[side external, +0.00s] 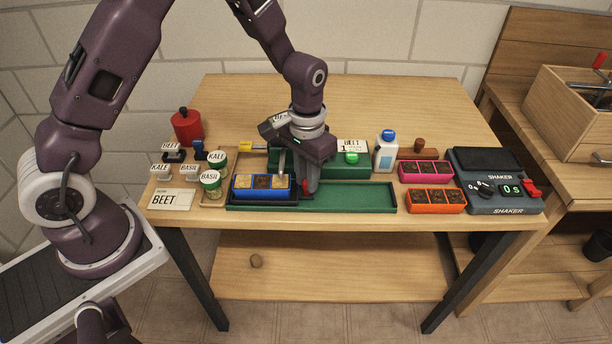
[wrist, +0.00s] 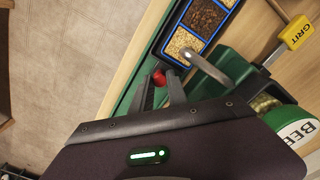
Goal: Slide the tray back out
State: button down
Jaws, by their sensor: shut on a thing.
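A blue tray (side external: 262,194) with three cells sits in a dark carriage at the left part of the long green track (side external: 350,197). In the wrist view the blue tray (wrist: 209,45) shows a dark brown cell between pale, grainy ones. My gripper (side external: 305,188) points down just right of the tray. In the wrist view my gripper (wrist: 160,80) is shut on a small red knob (wrist: 159,77) beside the tray's end. A grey curved spout (wrist: 207,66) reaches over the tray's near end cell. My fingers partly hide the knob.
A green housing (side external: 330,161) with a BEET display stands behind the track. The track's right part is clear. Pink (side external: 426,172) and orange (side external: 436,201) trays and a shaker (side external: 495,181) stand right. Jars (side external: 211,185), labels and a red canister (side external: 187,127) stand left.

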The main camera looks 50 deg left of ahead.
jog(key=w+d, duration=1.2)
jog(key=shift+d, duration=0.15)
jog(key=shift+w, duration=0.1)
jog(key=c, duration=1.4)
grip_release()
jog(key=shift+d, duration=0.1)
jog(key=shift+o, duration=0.6)
jog(key=shift+r, duration=0.1)
notch_tip(320, 180, up, 7)
